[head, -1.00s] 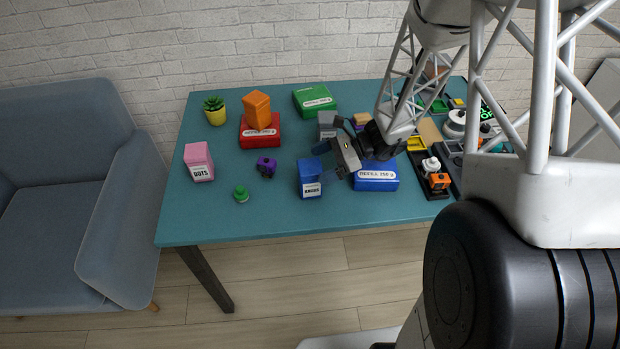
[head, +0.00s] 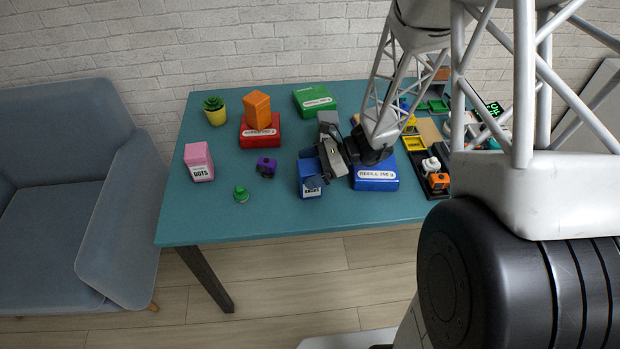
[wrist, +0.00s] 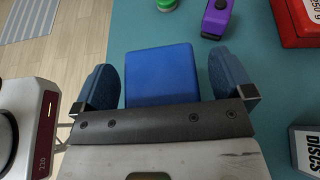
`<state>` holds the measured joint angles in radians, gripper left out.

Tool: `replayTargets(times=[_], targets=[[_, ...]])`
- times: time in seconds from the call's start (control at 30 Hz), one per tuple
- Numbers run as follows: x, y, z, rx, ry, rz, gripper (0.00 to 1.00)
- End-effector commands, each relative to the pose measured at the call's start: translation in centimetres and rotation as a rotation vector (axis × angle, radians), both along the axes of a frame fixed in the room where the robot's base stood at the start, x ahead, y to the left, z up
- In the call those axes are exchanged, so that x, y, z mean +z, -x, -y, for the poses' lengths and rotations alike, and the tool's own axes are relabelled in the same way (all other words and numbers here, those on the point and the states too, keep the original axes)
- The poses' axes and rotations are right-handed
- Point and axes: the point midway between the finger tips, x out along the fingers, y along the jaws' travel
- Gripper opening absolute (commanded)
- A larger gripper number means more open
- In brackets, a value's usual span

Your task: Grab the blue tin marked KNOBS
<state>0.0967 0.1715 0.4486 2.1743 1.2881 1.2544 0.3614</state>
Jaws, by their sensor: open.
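The blue tin (head: 310,189) with a white label stands upright on the teal table, left of the blue refill box; the label is partly covered by a finger in the head view. My gripper (head: 313,166) is at the tin, with its fingers on either side of it. In the wrist view the tin (wrist: 162,75) sits between the two blue-grey fingers of my gripper (wrist: 165,85), with a small gap on both sides. The gripper is open and not closed on the tin.
A blue refill box (head: 376,180) stands close on the right, and a grey tin (head: 328,122) behind. A purple piece (head: 266,167), a green knob (head: 241,194) and a pink tin (head: 198,162) lie to the left.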

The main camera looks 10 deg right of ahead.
Motion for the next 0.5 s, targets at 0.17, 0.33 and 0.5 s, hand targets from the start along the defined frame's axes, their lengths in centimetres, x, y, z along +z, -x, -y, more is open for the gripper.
replayTargets(times=[0.17, 0.33, 0.5], targets=[[0.00, 0.00, 0.00, 0.000, 0.000, 0.000, 0.79], [0.00, 0.00, 0.00, 0.000, 0.000, 0.000, 0.53], [0.02, -0.01, 0.00, 0.000, 0.000, 0.000, 0.38]])
